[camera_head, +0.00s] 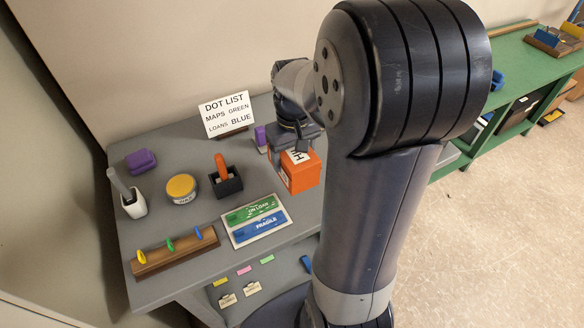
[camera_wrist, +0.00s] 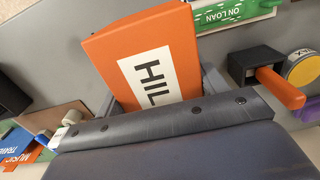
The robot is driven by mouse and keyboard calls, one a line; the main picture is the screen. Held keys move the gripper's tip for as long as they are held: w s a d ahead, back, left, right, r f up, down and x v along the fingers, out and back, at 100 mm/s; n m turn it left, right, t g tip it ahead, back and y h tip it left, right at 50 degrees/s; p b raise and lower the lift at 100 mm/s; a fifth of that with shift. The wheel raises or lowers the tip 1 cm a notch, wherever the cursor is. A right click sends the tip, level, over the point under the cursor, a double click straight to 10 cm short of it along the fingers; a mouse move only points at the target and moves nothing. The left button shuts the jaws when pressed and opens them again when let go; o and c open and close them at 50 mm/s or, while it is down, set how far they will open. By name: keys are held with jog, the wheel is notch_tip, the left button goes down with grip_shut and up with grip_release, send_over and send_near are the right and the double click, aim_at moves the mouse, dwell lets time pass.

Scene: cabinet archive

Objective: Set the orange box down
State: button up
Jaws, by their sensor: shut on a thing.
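The orange box (camera_head: 299,172) carries a white label with black letters. In the head view it is at the right part of the grey table (camera_head: 165,237), under my gripper (camera_head: 297,137). In the wrist view the box (camera_wrist: 150,55) fills the upper middle, and its label reads "HIL" before it is cut off. My gripper (camera_wrist: 158,100) is shut on the box, with a grey finger on each side of it. I cannot tell whether the underside of the box touches the table. My arm hides the table to the right.
A sign (camera_head: 227,114) stands behind. A black holder with an orange handle (camera_head: 222,170), a yellow-lidded tin (camera_head: 181,188), a green and blue tray (camera_head: 257,222) and a wooden rack (camera_head: 174,250) are left of the box. A green bench (camera_head: 520,75) stands at right.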

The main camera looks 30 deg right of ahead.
jog(key=shift+f, duration=3.1)
jog(key=shift+f, duration=0.1)
jog(key=o, duration=1.3)
jog(key=shift+f, duration=0.1)
notch_tip(320, 180, up, 12)
jog(key=shift+r, duration=0.2)
